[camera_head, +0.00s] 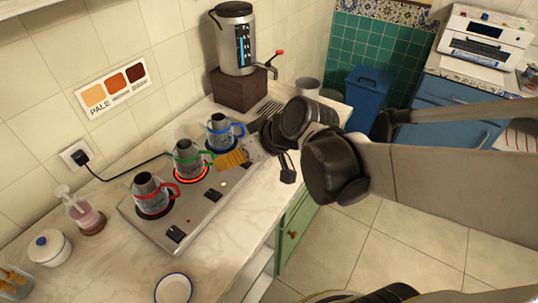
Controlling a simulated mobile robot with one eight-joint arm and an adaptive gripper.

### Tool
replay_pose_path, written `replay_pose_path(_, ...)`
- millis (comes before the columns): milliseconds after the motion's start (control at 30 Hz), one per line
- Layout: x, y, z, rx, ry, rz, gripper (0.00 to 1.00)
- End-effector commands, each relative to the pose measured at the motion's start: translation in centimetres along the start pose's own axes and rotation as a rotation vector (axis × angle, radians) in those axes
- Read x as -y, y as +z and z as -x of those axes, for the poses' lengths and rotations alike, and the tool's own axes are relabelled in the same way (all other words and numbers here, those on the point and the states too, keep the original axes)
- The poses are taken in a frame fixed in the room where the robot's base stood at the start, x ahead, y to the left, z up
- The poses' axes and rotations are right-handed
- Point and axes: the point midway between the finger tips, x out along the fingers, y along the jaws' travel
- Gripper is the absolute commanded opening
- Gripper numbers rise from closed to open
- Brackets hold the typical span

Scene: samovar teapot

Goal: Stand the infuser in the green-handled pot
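My gripper (262,152) reaches in from the right, beside the blue-handled pot. A small yellow ribbed piece (232,160) shows at the gripper's end, in front of the green-handled pot. I cannot tell whether it is held or whether it is part of the infuser. The infuser is not clearly recognisable. My gripper's fingers are too small and partly hidden to read.
The hot plate (206,204) has black switches along its front. A samovar (236,42) with a tap stands on a brown block behind. A white lidded jar (49,247), a pink dispenser (86,215) and a blue-rimmed dish (173,289) stand on the counter.

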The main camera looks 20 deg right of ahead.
Motion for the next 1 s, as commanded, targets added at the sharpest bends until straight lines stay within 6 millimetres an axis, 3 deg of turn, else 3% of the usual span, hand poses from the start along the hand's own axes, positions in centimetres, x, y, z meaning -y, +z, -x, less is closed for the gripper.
replay_pose_path(200, -0.3, 5.0, 6.4, 0.106, 0.23, -0.167, 0.56)
replay_pose_path(400, -1.2, 7.4, 9.7, 0.116, 0.364, -0.25, 0.56)
replay_pose_path(1000, -1.5, 7.8, 10.3, 0.114, 0.391, -0.267, 0.56)
